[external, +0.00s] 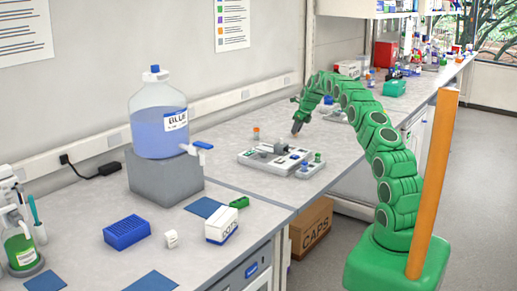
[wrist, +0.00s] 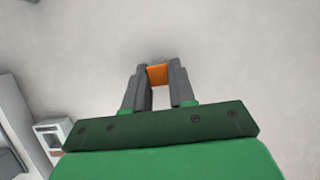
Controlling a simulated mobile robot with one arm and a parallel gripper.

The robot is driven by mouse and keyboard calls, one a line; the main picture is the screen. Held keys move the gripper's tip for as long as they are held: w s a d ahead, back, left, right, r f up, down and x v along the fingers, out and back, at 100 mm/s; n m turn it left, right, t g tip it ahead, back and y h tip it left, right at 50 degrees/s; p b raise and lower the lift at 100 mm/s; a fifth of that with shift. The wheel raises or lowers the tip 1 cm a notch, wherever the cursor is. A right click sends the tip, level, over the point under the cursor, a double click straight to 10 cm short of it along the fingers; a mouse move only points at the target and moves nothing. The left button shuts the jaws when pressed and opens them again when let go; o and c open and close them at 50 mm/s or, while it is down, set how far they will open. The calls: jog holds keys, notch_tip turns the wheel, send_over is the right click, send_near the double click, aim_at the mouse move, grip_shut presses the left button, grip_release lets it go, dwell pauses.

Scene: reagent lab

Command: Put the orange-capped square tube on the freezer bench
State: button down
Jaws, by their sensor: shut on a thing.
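My gripper (wrist: 160,84) is shut on an orange-topped thing (wrist: 158,74), which looks like the cap of the orange-capped square tube. Its body is hidden in the wrist view. In the external view my gripper (external: 297,127) is above the bench, just behind a grey tray (external: 262,161), with a small orange patch at its fingertips. Another small orange-capped container (external: 256,134) stands on the bench left of my gripper. I cannot tell which bench section is the freezer bench.
A large blue-liquid bottle (external: 158,125) stands on a grey block (external: 160,178) at left. A blue rack (external: 127,232) and white box (external: 221,227) are on the nearer bench. An orange post (external: 434,185) rises beside my base.

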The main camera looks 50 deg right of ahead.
jog(key=shift+r, duration=0.1)
jog(key=shift+r, duration=1.4)
jog(key=s+a+r, duration=0.8)
jog(key=s+r, duration=0.2)
jog(key=s, duration=0.1)
jog(key=shift+s, duration=0.25)
